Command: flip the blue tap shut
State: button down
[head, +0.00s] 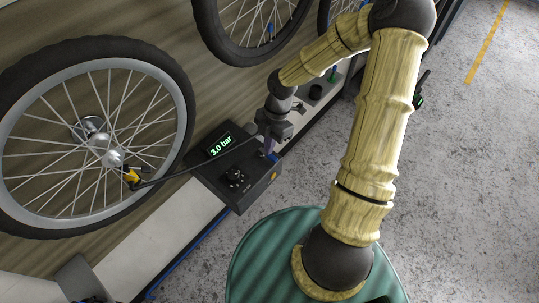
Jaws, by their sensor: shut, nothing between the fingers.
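A small blue part (273,157), which looks like the blue tap, shows at the upper right edge of the black pump box (246,198). Most of it is hidden by my gripper, and I cannot tell which way its lever lies. My gripper (268,146) is shut and empty, pointing down right over the blue part. Whether it touches the tap cannot be told from this view.
The box has a display (220,146) reading 3.0 bar and a black knob (236,177). A black hose (190,170) runs left to a yellow valve head (131,177) at a wheel (180,110). Another wheel (207,35) stands behind.

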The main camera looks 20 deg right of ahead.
jog(key=shift+w+f+n+y, duration=0.1)
jog(key=shift+w+n+y, duration=0.2)
jog(key=shift+w+n, duration=0.45)
jog(key=shift+s, duration=0.2)
jog(key=p+x, duration=0.1)
jog(key=x, duration=0.9)
jog(key=shift+a, duration=0.1)
jog(key=shift+w+d+p, duration=0.4)
jog(key=shift+d+p, duration=0.15)
jog(key=shift+d, duration=0.05)
jog(key=shift+w+d+p, duration=0.45)
jog(key=shift+d+p, duration=0.05)
jog(key=shift+d, duration=0.1)
jog(key=shift+w+d, duration=0.3)
jog(key=shift+d, duration=0.2)
